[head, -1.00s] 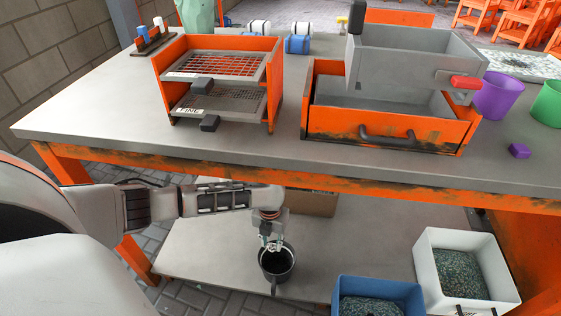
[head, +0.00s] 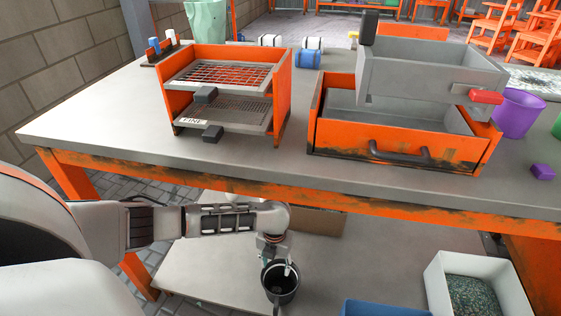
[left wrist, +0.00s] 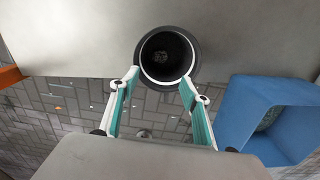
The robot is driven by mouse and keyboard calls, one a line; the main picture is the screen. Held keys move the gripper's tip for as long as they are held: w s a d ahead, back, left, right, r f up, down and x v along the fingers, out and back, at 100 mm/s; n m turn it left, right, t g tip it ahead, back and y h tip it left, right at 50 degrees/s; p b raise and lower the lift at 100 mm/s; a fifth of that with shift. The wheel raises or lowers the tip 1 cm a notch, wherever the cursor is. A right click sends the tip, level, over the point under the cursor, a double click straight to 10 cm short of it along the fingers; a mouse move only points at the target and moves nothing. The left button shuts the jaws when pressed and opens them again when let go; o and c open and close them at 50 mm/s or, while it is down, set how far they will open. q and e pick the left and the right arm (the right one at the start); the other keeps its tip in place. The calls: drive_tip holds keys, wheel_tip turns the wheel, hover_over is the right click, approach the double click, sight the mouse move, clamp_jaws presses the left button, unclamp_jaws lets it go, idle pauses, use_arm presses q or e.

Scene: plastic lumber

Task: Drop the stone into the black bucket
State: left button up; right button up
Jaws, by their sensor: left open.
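The black bucket (head: 283,296) stands on the low shelf under the workbench, and it also shows in the left wrist view (left wrist: 193,78). My left gripper (head: 279,268) is right above the bucket's opening, pointing down. In the left wrist view my left gripper (left wrist: 159,78) has its fingers spread apart with nothing between them, and their tips appear near the bucket's near rim. A small rough grey patch (left wrist: 163,55) shows inside the bucket; I cannot tell for sure that it is the stone. My right gripper is not in view.
A blue box (left wrist: 232,130) and a white box (head: 436,284) with gravel are right of the bucket. The workbench edge (head: 300,196) runs above the shelf. On the bench are an orange sieve rack (head: 280,95), an orange drawer unit (head: 400,140) and a purple cup (head: 517,113).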

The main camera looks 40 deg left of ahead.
use_arm(q)
wheel_tip(320, 180, up, 8)
drive_tip(key=shift+f, duration=0.25)
idle(0.5)
